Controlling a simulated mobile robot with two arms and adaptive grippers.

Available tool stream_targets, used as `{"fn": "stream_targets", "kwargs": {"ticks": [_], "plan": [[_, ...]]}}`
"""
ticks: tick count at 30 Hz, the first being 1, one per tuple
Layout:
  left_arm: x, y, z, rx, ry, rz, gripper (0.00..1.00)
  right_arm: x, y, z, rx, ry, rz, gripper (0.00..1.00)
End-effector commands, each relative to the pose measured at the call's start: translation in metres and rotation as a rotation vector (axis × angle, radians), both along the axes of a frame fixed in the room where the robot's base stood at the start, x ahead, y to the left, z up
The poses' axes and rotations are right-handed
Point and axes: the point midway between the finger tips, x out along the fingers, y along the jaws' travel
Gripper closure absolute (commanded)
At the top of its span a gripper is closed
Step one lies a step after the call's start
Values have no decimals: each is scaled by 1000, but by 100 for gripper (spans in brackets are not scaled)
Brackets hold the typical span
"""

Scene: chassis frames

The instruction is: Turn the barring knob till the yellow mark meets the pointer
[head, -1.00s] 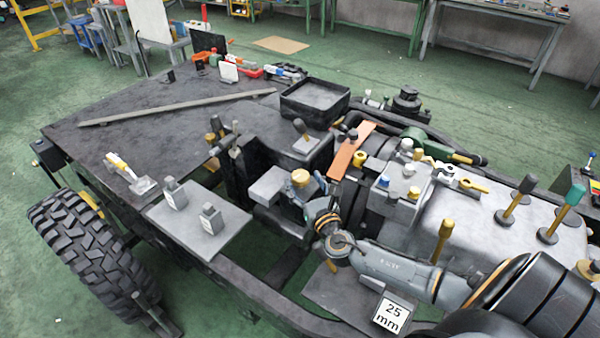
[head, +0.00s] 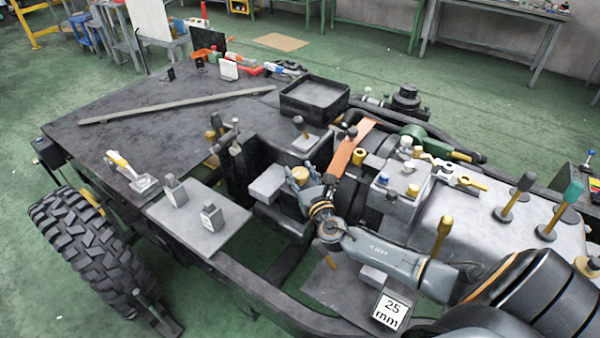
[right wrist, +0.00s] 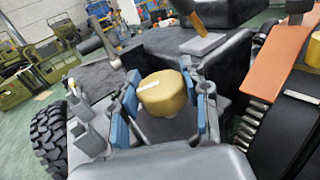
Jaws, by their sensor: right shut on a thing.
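The barring knob (head: 300,174) is a round brass-coloured knob beside the engine block. In the right wrist view the knob (right wrist: 166,98) fills the middle, with a pale stripe-like mark (right wrist: 149,87) on the left part of its top. My right gripper (right wrist: 165,101) has its blue-padded fingers on either side of the knob and is shut on it. In the head view the right gripper (head: 301,180) reaches it from the lower right. I cannot make out the pointer; it may be hidden by the fingers or the knob. My left gripper is not in view.
A black tray (head: 314,98) stands behind the knob. An orange strip (head: 349,150) and the engine cover with upright handles (head: 514,198) are to the right. A grey plate with two small blocks (head: 199,222) is to the left.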

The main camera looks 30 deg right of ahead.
Motion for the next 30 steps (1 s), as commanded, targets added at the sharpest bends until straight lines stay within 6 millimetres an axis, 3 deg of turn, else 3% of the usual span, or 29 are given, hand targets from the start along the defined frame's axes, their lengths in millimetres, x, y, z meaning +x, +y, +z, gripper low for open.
{"fn": "stream_targets", "kwargs": {"ticks": [8,18,30], "plan": [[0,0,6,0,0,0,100,0,1,1,6,-1,-68,85],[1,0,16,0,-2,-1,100,1,2,0,7,-1,-328,85],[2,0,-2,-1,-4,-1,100,1,1,-3,5,-1,-709,85]]}}
